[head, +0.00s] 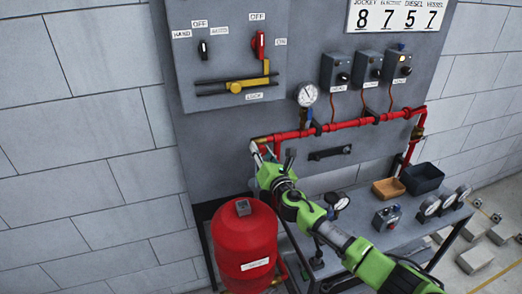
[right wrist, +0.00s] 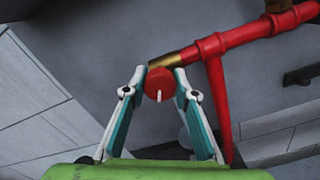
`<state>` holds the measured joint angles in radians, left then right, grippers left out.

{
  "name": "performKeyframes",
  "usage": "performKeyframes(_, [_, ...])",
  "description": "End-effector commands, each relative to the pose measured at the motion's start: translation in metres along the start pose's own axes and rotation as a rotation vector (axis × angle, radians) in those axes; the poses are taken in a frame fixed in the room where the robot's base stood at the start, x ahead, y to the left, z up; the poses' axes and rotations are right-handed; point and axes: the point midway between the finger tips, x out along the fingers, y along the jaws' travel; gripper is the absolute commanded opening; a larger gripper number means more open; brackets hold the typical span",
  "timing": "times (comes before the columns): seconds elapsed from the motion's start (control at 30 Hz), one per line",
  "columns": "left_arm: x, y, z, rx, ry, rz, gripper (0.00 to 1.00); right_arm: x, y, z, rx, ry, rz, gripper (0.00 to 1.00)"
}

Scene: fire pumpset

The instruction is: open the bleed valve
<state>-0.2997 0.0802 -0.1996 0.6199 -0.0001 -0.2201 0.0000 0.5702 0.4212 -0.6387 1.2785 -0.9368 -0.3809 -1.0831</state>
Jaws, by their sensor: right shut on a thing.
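The bleed valve appears in the right wrist view as a round red knob (right wrist: 159,86) with a white mark pointing down. It sits by the brass end piece (right wrist: 165,61) of the red pipe. My right gripper (right wrist: 160,76) has its two fingertips closed on either side of the knob, touching it. In the head view my right gripper (head: 264,152) is at the left end of the red pipe (head: 345,125), and its fingers hide the knob there. My left gripper is not in view.
A red tank (head: 243,250) stands just below and left of my right gripper. A pressure gauge (head: 307,95) rises above the pipe. A grey panel with a red switch (head: 260,45) and yellow handle is above. A bench (head: 350,240) with gauges and two bins is at right.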

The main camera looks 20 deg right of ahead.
Motion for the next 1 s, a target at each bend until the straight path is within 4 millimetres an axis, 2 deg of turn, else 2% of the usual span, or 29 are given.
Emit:
performKeyframes(0.57, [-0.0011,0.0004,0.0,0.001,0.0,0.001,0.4,0.0001,-0.0004,0.0,-0.035,0.0,0.0,0.05])
performKeyframes(0.6, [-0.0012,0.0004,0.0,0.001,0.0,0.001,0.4,0.0001,-0.0004,0.0,-0.035,0.0,0.0,0.32])
performKeyframes(0.67, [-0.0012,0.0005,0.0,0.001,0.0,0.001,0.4,0.0001,-0.0004,0.0001,-0.035,0.0,0.0,0.44])
performKeyframes(1.0, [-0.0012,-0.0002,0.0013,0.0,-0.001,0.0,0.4,-0.0006,-0.0003,0.0,-0.034,0.0,0.0,0.44])
